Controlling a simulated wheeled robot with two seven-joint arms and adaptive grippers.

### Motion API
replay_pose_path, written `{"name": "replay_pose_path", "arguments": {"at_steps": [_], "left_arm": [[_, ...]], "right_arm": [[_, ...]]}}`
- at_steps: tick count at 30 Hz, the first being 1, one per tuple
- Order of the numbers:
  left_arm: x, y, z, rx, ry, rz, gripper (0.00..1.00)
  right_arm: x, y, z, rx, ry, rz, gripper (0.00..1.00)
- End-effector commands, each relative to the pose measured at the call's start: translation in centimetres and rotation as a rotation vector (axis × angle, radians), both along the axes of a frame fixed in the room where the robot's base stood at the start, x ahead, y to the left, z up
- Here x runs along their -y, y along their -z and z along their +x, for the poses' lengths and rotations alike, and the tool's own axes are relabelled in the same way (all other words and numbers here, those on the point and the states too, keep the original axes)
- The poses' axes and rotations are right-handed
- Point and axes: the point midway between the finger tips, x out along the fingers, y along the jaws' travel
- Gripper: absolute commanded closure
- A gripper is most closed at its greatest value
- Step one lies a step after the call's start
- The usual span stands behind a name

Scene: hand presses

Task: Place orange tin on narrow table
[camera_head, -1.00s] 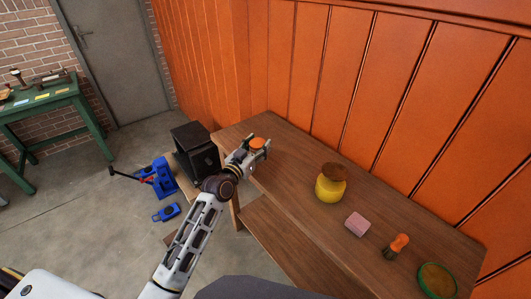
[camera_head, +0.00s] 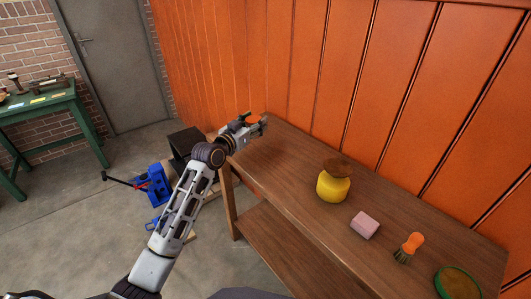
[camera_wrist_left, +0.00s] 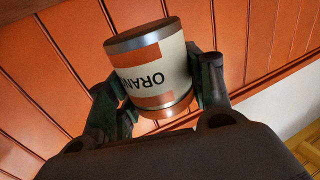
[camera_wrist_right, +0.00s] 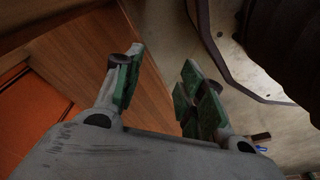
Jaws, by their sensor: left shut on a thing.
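The orange tin (camera_wrist_left: 150,70) is a can with a metal lid and a cream and orange label lettered "ORAN". My left gripper (camera_wrist_left: 158,90) is shut on it, one finger on each side. In the head view, my left gripper (camera_head: 256,127) holds the tin (camera_head: 253,117) at the far left end of the narrow wooden table (camera_head: 290,155). Only the tin's orange top shows there, and I cannot tell its height above the tabletop. My right gripper (camera_wrist_right: 160,75) is open and empty in the right wrist view, with wood and floor beyond it.
The tabletop left of the jar is clear. A black box (camera_head: 185,141) and blue press (camera_head: 156,185) are left of the table.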

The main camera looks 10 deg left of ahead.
Motion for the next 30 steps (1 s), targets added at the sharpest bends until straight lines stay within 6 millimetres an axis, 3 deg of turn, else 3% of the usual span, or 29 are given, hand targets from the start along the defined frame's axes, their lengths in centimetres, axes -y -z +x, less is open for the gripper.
{"name": "replay_pose_path", "arguments": {"at_steps": [22, 30], "left_arm": [[-0.6, -1.3, 1.2, -0.002, 0.005, 0.005, 0.78], [-0.6, 0.4, 1.2, -0.005, 0.005, 0.003, 0.78]], "right_arm": [[-0.3, -0.7, 1.2, 0.007, 0.000, 0.004, 0.60], [-0.6, -1.3, 1.4, 0.005, -0.002, 0.007, 0.60]]}}
